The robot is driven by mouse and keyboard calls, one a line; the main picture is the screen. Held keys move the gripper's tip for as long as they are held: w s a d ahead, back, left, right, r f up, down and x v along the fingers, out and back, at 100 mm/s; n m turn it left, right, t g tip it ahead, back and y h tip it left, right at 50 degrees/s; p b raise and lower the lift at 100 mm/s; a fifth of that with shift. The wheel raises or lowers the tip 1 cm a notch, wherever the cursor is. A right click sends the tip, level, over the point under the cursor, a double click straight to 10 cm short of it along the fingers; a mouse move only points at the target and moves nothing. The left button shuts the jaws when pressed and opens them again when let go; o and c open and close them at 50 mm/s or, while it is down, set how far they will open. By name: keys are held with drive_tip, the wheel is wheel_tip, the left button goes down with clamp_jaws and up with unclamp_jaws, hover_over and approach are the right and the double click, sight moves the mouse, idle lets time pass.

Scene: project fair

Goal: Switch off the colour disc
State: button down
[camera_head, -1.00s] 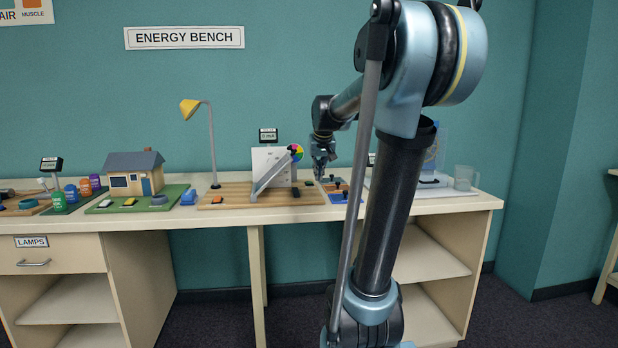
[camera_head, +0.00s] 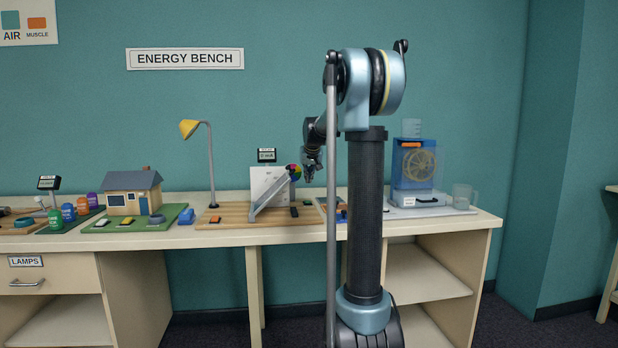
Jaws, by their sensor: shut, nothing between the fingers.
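The colour disc (camera_head: 294,170) is a small multicoloured wheel beside a white panel (camera_head: 266,184) on a wooden board (camera_head: 240,213) on the bench. My gripper (camera_head: 309,178) is shut and empty, just to the right of the disc in the picture, and partly covers its right side. Dark small parts (camera_head: 294,211) lie on the board below the disc. An orange switch (camera_head: 214,219) is at the board's left front. I cannot tell whether the disc is turning.
A model house (camera_head: 131,192) is on the left. My arm hides part of a blue board (camera_head: 341,212). A blue fan box (camera_head: 413,163) and a clear jug (camera_head: 463,195) stand on the right.

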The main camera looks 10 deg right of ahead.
hover_over(308, 201)
drive_tip(key=f, duration=0.4)
drive_tip(key=shift+w+a+f, duration=0.1)
drive_tip(key=shift+w+f, duration=0.3)
drive_tip(key=shift+s+f, duration=0.15)
drive_tip(key=shift+f, duration=0.4)
drive_tip(key=shift+s+f, duration=0.15)
drive_tip(key=shift+f, duration=0.4)
drive_tip(key=shift+s+f, duration=0.1)
drive_tip(key=shift+f, duration=0.65)
drive_tip(key=shift+f, duration=0.1)
